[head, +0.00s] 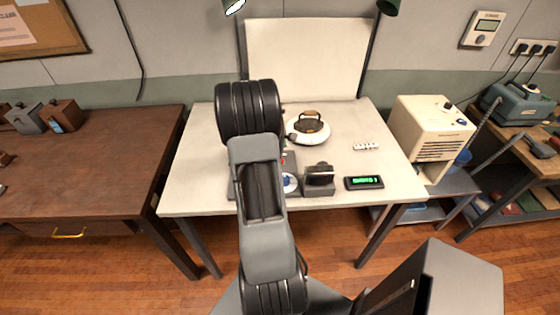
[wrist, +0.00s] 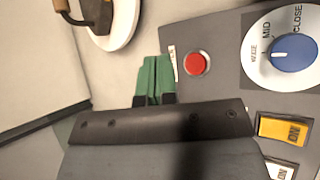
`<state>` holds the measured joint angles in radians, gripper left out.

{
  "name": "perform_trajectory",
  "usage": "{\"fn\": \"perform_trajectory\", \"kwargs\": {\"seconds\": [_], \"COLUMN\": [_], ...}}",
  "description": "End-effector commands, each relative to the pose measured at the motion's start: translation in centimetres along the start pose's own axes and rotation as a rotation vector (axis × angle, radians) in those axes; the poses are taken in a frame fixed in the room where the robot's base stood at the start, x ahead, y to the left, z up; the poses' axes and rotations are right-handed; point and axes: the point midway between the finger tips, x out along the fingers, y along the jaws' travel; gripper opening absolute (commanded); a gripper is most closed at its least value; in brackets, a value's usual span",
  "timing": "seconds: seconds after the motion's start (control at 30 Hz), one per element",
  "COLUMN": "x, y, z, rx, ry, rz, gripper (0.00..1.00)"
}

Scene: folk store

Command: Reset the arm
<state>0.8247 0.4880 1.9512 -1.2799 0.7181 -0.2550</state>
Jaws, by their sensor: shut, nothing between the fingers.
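My arm (head: 260,190) rises through the middle of the head view, over the pale worktable (head: 195,165). In the wrist view my gripper (wrist: 154,82) has green fingers, pressed together with nothing between them. The fingertips are in the picture beside a grey control panel (wrist: 215,35), left of its red button (wrist: 197,64). I cannot tell whether they touch anything. In the head view my arm hides the gripper and part of the panel.
The panel has a blue dial knob (wrist: 294,52) and a yellow switch (wrist: 283,129). A round white device with a handle (head: 309,130), a small grey box (head: 319,180) and a green-lit display (head: 364,183) are on the table. A cream heater-like box (head: 430,128) stands right.

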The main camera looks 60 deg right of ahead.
Motion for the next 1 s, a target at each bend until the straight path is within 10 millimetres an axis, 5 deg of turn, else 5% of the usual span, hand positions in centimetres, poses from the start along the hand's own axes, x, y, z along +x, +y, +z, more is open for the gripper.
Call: {"fn": "perform_trajectory", "kwargs": {"seconds": [0.5, 0.67, 0.77, 1.0], "x": [0.0, -0.1, -3.0, -17.0], "y": [-0.2, -3.9, -6.2, -11.6], "z": [0.1, 0.2, 0.2, -2.6], "rx": [0.032, 0.175, 0.329, 0.643], "ry": [-0.005, -0.019, -0.008, 0.171], "rz": [-0.011, -0.147, -0.243, -0.433], "gripper": [0.00, 0.00, 0.00, 0.00]}}
